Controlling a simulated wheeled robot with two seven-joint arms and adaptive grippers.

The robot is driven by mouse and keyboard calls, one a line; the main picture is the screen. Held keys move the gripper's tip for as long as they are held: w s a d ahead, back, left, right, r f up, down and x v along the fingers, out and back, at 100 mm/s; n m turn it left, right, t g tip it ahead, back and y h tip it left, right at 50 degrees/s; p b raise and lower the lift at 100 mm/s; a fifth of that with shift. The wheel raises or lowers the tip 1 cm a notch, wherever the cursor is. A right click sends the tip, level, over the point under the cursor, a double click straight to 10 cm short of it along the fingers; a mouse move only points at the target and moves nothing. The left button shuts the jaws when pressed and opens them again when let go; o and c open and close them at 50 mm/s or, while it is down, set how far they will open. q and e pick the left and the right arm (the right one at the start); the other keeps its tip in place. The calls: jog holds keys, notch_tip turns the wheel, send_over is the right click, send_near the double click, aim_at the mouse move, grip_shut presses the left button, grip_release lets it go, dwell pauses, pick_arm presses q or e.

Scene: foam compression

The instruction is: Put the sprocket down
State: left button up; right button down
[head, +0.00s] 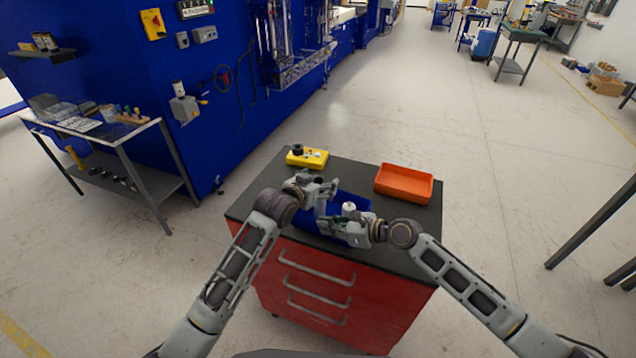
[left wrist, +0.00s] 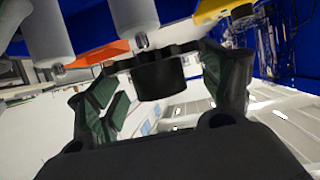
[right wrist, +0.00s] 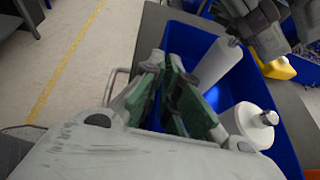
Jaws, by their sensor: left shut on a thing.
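The black toothed sprocket (left wrist: 158,75) with its round hub shows in the left wrist view. My left gripper (left wrist: 160,85) is shut on it, one finger at each side. In the head view my left gripper (head: 326,192) is over the left part of the blue bin (head: 352,199); I cannot make out the sprocket there. My right gripper (head: 352,228) is lower, at the bin's near side. In the right wrist view my right gripper's (right wrist: 164,60) fingertips are close together with nothing seen between them, over the bin's edge.
A white bottle-like part (right wrist: 255,125) and a white cylinder (right wrist: 222,62) are in the bin. A yellow box with a black knob (head: 307,158) sits at the back left of the dark cart top (head: 262,187). An orange tray (head: 404,184) sits at the right.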

pick_arm(q)
jog(key=shift+f, duration=0.5)
dwell(0.3)
jog(key=o, duration=1.2)
jog(key=shift+s+r, duration=0.1)
jog(key=shift+r, duration=0.5)
jog(key=v, duration=1.1)
jog(key=shift+s+a, duration=0.2)
jog(key=shift+s, duration=0.2)
jog(key=shift+r, duration=0.1)
pick_arm(e)
jog(key=c, duration=2.1)
grip_release()
